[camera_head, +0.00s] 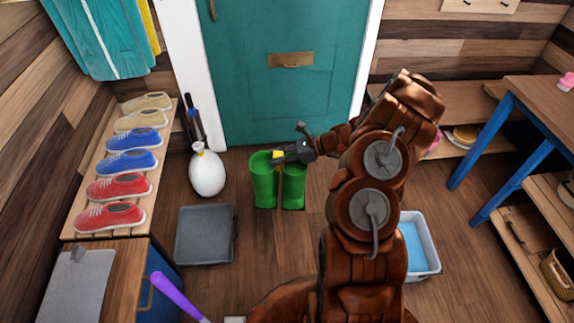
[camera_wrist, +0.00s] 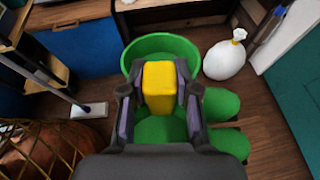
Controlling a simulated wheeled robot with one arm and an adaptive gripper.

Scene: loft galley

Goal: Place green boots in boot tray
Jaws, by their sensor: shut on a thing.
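The green boots (camera_head: 264,185) are upright side by side in front of the teal door. Their toes show in the wrist view (camera_wrist: 221,104), pointing right, and an open green top rim (camera_wrist: 160,42) surrounds the far side of my fingers. My gripper (camera_head: 278,156) is at the top of the boots, shut on a yellow tab (camera_wrist: 160,88) between its two fingers. I cannot tell whether the soles touch the floor. The boot tray (camera_head: 204,235) is a flat dark grey tray on the floor, left of and nearer than the boots, and looks empty.
A white round vessel (camera_head: 206,172) stands left of the boots, near the door (camera_head: 260,95). A shoe bench (camera_head: 160,165) with several shoes runs along the left wall. A light tub (camera_head: 428,245) with blue inside is at right. Bare floor lies between boots and tray.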

